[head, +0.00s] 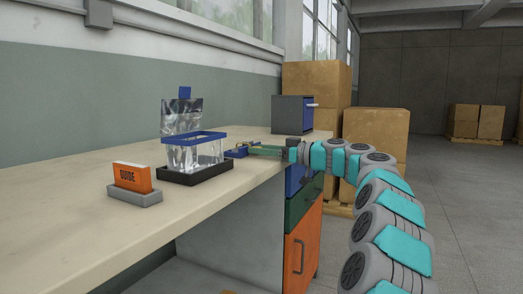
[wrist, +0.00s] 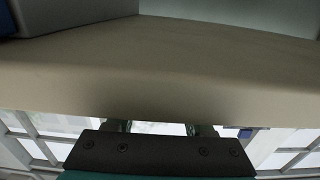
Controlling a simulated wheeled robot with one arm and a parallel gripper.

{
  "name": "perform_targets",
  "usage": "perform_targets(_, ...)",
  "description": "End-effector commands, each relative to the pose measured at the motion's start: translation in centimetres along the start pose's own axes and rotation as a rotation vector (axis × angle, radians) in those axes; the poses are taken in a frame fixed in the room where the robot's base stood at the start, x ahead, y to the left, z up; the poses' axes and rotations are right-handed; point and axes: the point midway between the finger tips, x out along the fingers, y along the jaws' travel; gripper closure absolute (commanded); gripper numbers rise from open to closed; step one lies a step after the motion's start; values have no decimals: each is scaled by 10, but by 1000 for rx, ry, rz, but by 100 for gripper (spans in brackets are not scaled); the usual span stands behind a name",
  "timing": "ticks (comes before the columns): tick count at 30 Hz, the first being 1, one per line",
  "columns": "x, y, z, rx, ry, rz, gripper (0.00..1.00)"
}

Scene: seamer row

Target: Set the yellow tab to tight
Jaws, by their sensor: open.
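I see no yellow tab in either view. In the head view a clear box with a blue rim (head: 193,137) and a raised clear lid (head: 181,116) stands in a black tray (head: 185,177) on the bench. My gripper (head: 255,150) reaches in from the right, just right of the box, low over the bench. A small blue block (head: 236,152) shows at its tip; I cannot tell whether they touch. In the wrist view my gripper (wrist: 160,127) is open, its two fingers apart with nothing seen between them.
An orange guide card (head: 132,177) stands in a grey holder at the front left of the bench (head: 60,215). A grey and blue box (head: 291,115) stands behind my gripper. Cardboard boxes (head: 317,88) are stacked beyond the bench. The bench's left front is clear.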

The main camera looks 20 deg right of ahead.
Motion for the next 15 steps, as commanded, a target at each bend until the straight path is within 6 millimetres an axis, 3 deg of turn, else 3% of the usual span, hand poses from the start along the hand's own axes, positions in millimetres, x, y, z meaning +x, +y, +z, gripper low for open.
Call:
perform_targets(8,1,0,0,0,0,1,49)
perform_targets(15,1,0,0,1,0,1,76)
